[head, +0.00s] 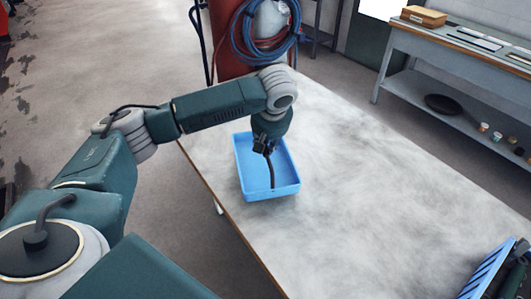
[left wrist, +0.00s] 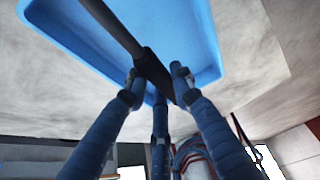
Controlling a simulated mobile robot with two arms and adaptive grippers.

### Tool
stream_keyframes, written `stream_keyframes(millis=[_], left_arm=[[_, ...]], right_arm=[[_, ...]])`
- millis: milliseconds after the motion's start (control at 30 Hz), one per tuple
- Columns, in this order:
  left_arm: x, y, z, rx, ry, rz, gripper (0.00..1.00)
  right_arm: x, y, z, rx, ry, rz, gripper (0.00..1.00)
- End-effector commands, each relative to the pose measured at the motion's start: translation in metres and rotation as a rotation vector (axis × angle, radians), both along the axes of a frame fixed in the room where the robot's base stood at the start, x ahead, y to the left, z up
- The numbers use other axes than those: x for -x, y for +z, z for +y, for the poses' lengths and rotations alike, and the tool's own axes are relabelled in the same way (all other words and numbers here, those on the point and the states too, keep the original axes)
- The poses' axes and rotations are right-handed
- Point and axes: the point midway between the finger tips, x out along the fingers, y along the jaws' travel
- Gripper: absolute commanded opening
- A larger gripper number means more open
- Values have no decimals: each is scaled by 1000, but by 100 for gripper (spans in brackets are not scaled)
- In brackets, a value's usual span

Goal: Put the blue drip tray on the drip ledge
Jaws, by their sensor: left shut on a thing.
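The blue drip tray (head: 246,189) is a shallow rectangular tray over the near left part of the grey table. A dark bar (head: 272,172) runs along inside it. My left gripper (head: 265,147) is at the tray's far end, pointing down, shut on this bar. In the left wrist view the fingers (left wrist: 156,88) close around a dark block on the bar, and the blue tray (left wrist: 200,35) fills the top. I cannot tell whether the tray touches the tabletop. I cannot make out the drip ledge. My right gripper is not seen.
The table (head: 370,190) is bare across its middle. A blue slotted object (head: 487,272) with something dark beside it is at the lower right corner. Hoses (head: 264,35) hang on a red column behind the table. A grey bench (head: 450,60) stands at the back right.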

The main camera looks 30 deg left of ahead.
Motion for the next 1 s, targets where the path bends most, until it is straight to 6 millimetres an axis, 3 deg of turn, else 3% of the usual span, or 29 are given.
stream_keyframes(millis=[167,400,767,800,867,1000], left_arm=[[0,-16,0,-1,-1,1,0],[-1,-43,0,-1,0,-2,0],[-1,-47,0,1,-1,-3,0],[0,-48,0,1,0,-1,31],[0,-48,0,0,-1,0,42],[0,-48,0,0,-1,0,42]], right_arm=[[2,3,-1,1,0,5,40],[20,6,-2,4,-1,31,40],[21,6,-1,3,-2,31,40],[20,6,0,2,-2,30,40],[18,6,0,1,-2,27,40],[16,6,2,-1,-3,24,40]])
